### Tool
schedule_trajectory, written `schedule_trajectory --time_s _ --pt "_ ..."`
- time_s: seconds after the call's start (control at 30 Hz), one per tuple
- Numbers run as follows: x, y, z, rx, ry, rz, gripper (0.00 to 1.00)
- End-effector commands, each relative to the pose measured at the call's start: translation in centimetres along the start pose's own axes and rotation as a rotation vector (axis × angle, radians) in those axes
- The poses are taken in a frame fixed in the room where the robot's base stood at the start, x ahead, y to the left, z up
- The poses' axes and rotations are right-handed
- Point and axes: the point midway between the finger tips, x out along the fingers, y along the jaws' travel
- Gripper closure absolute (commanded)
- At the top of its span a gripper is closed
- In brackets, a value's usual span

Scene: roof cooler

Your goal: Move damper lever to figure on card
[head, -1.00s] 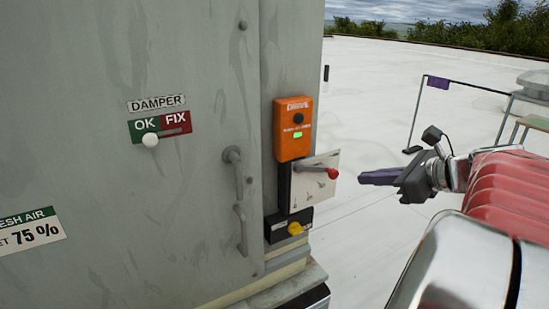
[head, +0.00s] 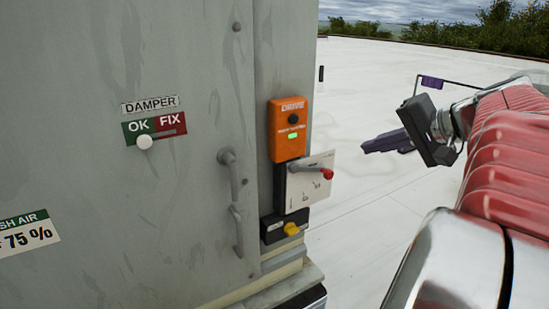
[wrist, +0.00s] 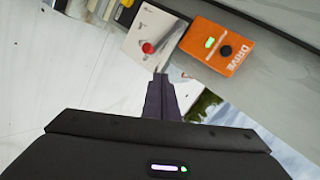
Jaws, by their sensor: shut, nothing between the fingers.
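The damper lever ends in a red knob (head: 327,174) and stands on a pale plate (head: 318,160) at the cabinet's right corner. Its knob shows in the wrist view (wrist: 147,48) beyond my fingertips; the plate's marks are too small to read. The card (head: 28,234) at lower left is cut off and shows "SH AIR" and "75 %". My gripper (head: 366,147) is shut and empty, right of the lever and slightly above it in the head view, apart from it. Its dark fingers show together in the wrist view (wrist: 161,78).
An orange drive box (head: 289,130) with a green light sits above the plate. A black box with a yellow knob (head: 291,229) is below. A "DAMPER" slider's white knob (head: 144,142) is under OK. Door handles (head: 233,175) stick out. Open white roof lies right.

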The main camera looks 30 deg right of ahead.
Motion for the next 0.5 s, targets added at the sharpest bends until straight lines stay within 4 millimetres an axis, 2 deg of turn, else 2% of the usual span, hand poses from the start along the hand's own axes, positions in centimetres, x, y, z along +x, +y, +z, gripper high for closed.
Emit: schedule_trajectory --time_s 0.5 --pt "-1.4 -1.1 -0.3 -0.790 -0.024 0.034 1.00"
